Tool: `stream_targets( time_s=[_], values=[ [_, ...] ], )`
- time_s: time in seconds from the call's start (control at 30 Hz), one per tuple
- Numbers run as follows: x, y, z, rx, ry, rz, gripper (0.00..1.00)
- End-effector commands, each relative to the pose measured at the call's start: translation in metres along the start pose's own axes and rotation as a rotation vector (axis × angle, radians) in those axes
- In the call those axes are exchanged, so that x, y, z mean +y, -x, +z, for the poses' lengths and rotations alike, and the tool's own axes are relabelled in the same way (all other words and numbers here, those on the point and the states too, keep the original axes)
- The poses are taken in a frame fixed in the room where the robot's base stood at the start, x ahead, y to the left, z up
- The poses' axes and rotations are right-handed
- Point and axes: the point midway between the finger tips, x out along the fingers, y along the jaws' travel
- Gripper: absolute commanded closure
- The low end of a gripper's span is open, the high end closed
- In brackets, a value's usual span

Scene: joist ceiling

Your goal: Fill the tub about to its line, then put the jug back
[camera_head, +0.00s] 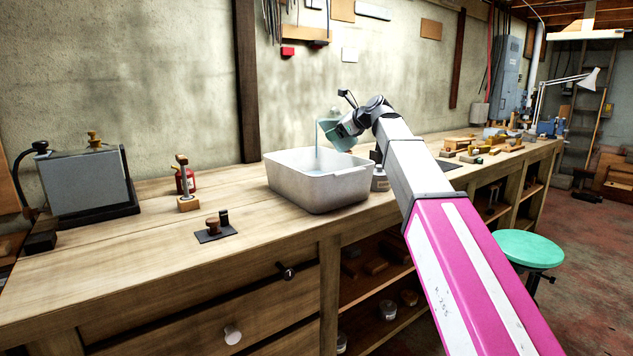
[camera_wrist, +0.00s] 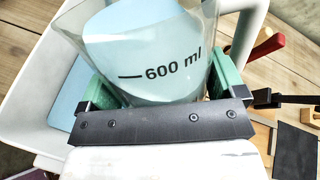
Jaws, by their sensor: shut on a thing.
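The white tub (camera_head: 318,188) stands on the workbench. My gripper (camera_wrist: 160,95) is shut on the clear jug (camera_wrist: 185,50), with a green finger on each side of it. The jug is marked 600 ml and holds pale blue liquid. In the head view the jug (camera_head: 338,133) is tilted above the tub's right rear part. A thin blue stream (camera_head: 317,138) falls from it into the tub. Blue liquid in the tub (camera_wrist: 68,100) shows at the left of the wrist view. The tub's line cannot be made out.
A jar (camera_head: 380,180) stands just right of the tub. A red bottle (camera_head: 186,180), a small stand (camera_head: 188,203) and a dark mat with small items (camera_head: 215,232) are to the left. Small blocks and tools crowd the bench's far right.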

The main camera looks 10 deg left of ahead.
Motion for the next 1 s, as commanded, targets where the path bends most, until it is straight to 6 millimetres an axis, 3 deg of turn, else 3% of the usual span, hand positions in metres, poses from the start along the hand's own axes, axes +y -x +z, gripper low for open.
stream_targets(
  time_s=[1.0],
  values=[
    [-0.0013,0.0011,-0.0020,0.072,0.068,0.000,0.68]
  ],
)
